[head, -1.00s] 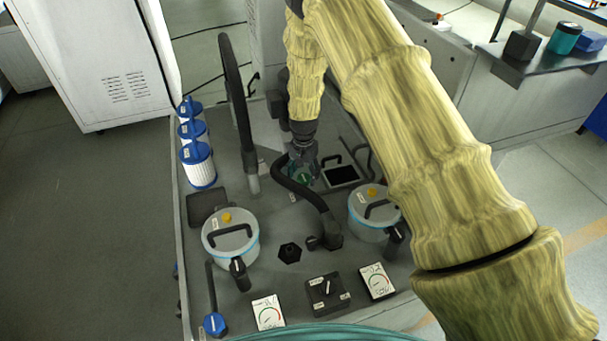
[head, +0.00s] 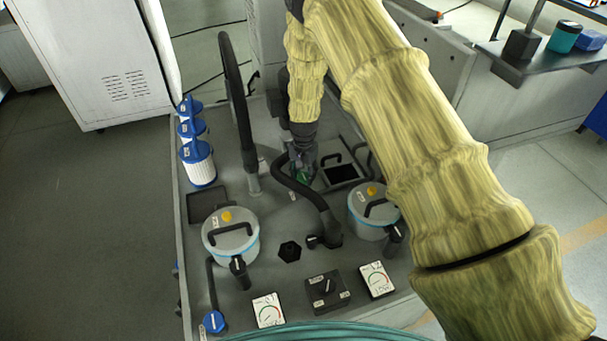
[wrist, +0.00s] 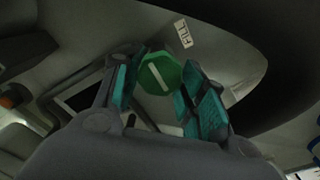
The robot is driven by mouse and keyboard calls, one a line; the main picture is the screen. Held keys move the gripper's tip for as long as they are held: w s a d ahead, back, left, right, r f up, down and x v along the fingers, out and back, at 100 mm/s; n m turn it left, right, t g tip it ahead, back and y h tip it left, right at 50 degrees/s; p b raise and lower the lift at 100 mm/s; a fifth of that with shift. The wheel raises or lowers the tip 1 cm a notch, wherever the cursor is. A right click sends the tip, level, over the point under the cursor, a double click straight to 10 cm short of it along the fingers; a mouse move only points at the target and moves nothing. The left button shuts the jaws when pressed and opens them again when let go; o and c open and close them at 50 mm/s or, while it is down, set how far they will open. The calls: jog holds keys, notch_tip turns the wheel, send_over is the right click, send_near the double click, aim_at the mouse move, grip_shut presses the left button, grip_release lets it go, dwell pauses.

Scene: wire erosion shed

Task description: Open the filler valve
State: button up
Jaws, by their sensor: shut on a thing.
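The filler valve is a green, many-sided knob (wrist: 160,74) with a white bar across its face. In the wrist view it sits between the teal-padded fingers of my gripper (wrist: 163,88), beside a small white FILL label (wrist: 183,34). The bar runs diagonally. My gripper (head: 302,170) is shut on the knob, with the finger pads at its two sides. In the head view only a bit of green (head: 302,176) shows at the fingertips; the fingers and the black hose hide the rest.
A thick black hose (head: 293,187) curves close by the gripper. A dark square opening (head: 341,173) lies to its right. White-and-blue filters (head: 198,165) line the left edge.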

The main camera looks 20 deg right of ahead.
aim_at(303, 176)
jog(key=shift+n, duration=0.3)
jog(key=n+b, duration=0.1)
jog(key=n, duration=0.3)
jog(key=shift+n, duration=0.3)
jog(key=n, duration=0.5)
jog(key=shift+n, duration=0.3)
jog(key=o, duration=1)
jog(key=shift+o, duration=0.2)
notch_tip(303, 176, up, 12)
